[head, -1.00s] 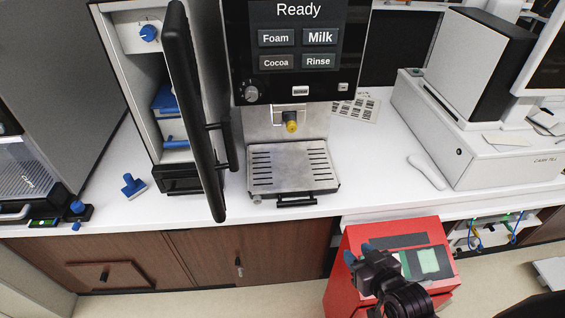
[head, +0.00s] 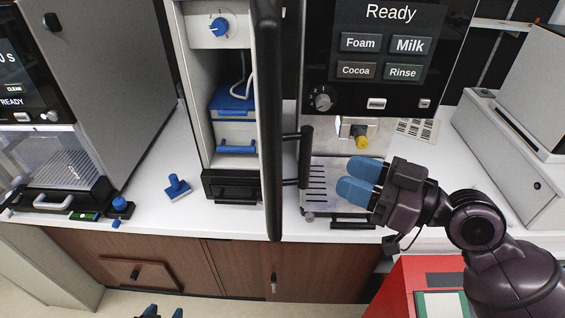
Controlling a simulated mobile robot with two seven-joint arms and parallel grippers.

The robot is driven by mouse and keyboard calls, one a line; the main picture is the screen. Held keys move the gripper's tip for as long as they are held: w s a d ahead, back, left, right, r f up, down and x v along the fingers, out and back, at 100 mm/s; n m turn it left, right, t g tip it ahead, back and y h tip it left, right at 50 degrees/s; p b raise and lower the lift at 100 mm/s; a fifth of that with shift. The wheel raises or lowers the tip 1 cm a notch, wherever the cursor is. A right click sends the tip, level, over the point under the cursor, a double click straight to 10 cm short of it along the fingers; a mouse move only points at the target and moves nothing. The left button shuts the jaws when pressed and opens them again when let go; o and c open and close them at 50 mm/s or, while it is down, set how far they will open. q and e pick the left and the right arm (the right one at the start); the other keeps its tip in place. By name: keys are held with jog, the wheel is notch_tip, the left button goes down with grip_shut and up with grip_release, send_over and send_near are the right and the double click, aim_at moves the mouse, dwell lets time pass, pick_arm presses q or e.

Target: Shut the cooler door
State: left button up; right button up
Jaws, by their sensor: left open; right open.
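The cooler (head: 186,95) is a narrow white cabinet left of the coffee machine, with a blue-lidded container (head: 232,104) and a blue dial inside. Its door (head: 268,120) stands open, swung out toward me and seen almost edge-on. The dark bar handle (head: 306,157) is on the door's right face. My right gripper (head: 352,180) is open and empty, to the right of the handle and apart from it, in front of the machine's drip tray. My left gripper (head: 163,312) shows only its blue fingertips at the bottom edge, open and empty, below the counter's front edge.
The coffee machine (head: 385,105) and its drip tray (head: 318,192) stand right of the door. A blue tamper (head: 177,187) lies on the counter left of the cooler. A grey machine (head: 110,75) stands further left. A red bin (head: 398,285) is below right.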

aim_at(308, 161)
jog(key=p+x, duration=0.3)
jog(key=x, duration=0.5)
jog(key=shift+w+r, duration=0.1)
jog(key=shift+r, duration=0.05)
jog(key=shift+c, duration=0.9)
grip_shut()
jog(key=a+p, duration=0.1)
jog(key=a, duration=0.1)
jog(key=s+a, duration=0.1)
jog(key=a, duration=0.1)
jog(key=shift+s+a+p, duration=0.1)
jog(key=shift+p, duration=0.3)
